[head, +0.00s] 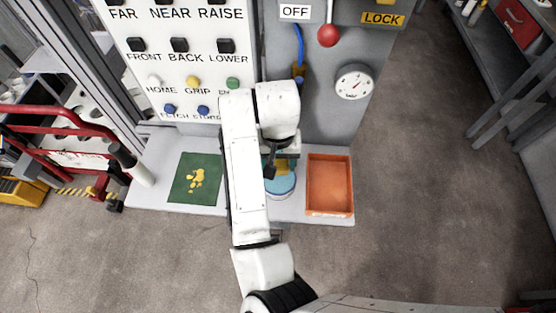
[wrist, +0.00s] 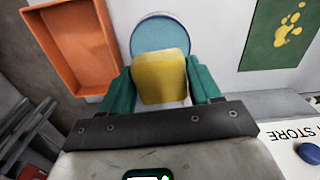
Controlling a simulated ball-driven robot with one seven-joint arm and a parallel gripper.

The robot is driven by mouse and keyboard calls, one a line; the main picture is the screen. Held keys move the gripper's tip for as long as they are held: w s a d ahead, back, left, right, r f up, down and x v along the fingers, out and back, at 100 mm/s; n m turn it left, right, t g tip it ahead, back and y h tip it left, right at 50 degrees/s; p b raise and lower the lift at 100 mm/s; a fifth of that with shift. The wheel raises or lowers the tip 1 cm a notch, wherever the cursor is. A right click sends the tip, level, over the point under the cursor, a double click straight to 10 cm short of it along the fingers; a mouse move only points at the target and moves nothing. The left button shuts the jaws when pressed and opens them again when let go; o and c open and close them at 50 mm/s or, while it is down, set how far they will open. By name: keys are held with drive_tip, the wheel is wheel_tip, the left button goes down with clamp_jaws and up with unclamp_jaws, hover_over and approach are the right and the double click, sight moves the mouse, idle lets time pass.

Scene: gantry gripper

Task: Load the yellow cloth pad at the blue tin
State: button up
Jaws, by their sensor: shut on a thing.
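My gripper (wrist: 160,88) is shut on the yellow cloth pad (wrist: 160,72), with a teal finger on each side of it. The blue tin (wrist: 160,30) is round and light blue, and the pad covers part of it in the wrist view. In the head view my arm hides most of the gripper. A bit of the yellow pad (head: 282,168) shows above the blue tin (head: 283,187), which stands on the grey ledge. I cannot tell whether the pad touches the tin.
An orange tray (head: 329,185) stands to the right of the tin on the ledge. A green mat with yellow blotches (head: 195,179) lies to the left. Behind rises a control panel with buttons (head: 192,82), a red-knobbed lever (head: 327,36) and a gauge (head: 354,82).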

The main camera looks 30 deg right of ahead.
sight(279, 180)
drive_tip(key=shift+d+f, duration=0.1)
drive_tip(key=shift+f, duration=0.65)
wheel_tip(279, 180, down, 4)
drive_tip(key=b, duration=0.3)
drive_tip(key=shift+f+b, duration=0.2)
drive_tip(key=shift+b, duration=0.15)
drive_tip(key=shift+f, duration=0.7)
idle(1.4)
wheel_tip(279, 180, up, 5)
drive_tip(key=p, duration=0.4)
drive_tip(key=shift+r, duration=1.15)
